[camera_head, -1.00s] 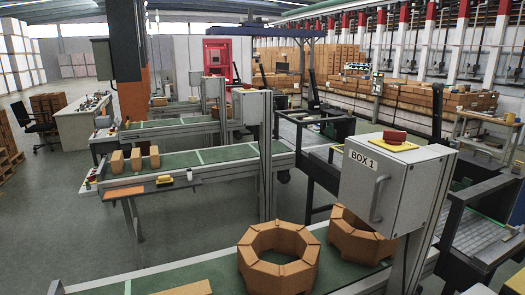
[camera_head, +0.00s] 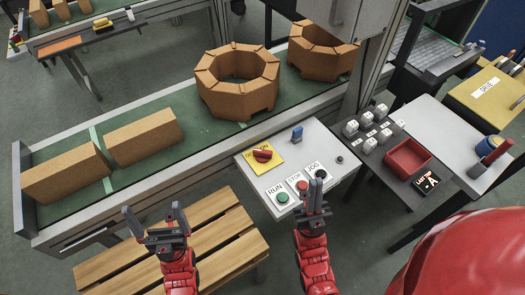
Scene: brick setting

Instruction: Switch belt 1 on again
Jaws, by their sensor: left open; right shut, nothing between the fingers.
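A light control panel (camera_head: 285,160) stands beside the near conveyor. My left gripper (camera_head: 153,212) is open and empty, left of the panel, above a wooden slatted top. The green belt (camera_head: 200,125) carries bricks.
Two brick rings (camera_head: 237,78) (camera_head: 322,50) and two loose bricks (camera_head: 142,138) (camera_head: 65,172) lie on the belt. A grey box (camera_head: 340,18) overhangs the conveyor.

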